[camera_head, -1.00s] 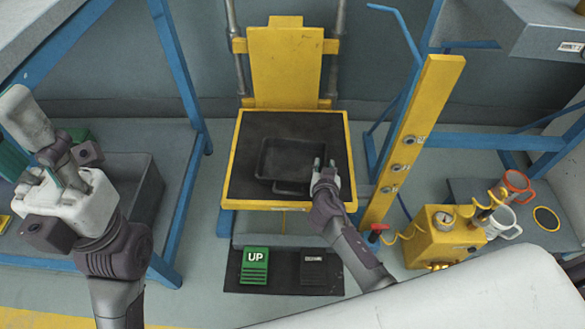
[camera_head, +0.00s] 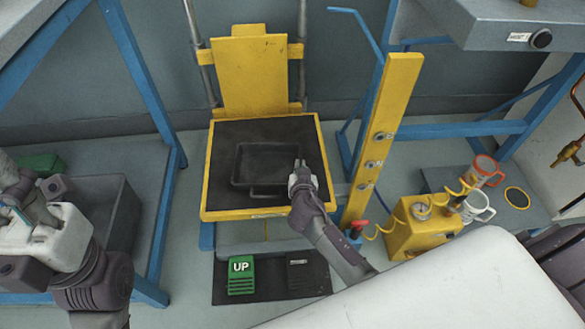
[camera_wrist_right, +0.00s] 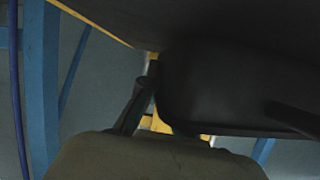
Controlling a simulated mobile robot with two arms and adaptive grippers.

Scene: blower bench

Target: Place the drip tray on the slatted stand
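The drip tray appears to be the dark, shallow rectangular tray (camera_head: 266,184) lying on the black top of a yellow-edged lift table (camera_head: 212,205). Its dark wall (camera_wrist_right: 215,95) fills much of the right wrist view. My right gripper (camera_head: 300,167) is at the tray's right side, near the front corner. One dark finger shows beside the tray wall in the wrist view; the grip itself is hidden. My left gripper (camera_head: 14,190) is at the left picture edge, away from the tray and partly cut off.
A green UP pedal (camera_head: 241,275) and a dark pedal (camera_head: 300,272) lie below the lift table. A yellow post (camera_head: 385,130) rises close right of my right arm. A yellow box (camera_head: 425,230) and mugs (camera_head: 478,207) stand farther right. A grey bin (camera_head: 120,215) is left.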

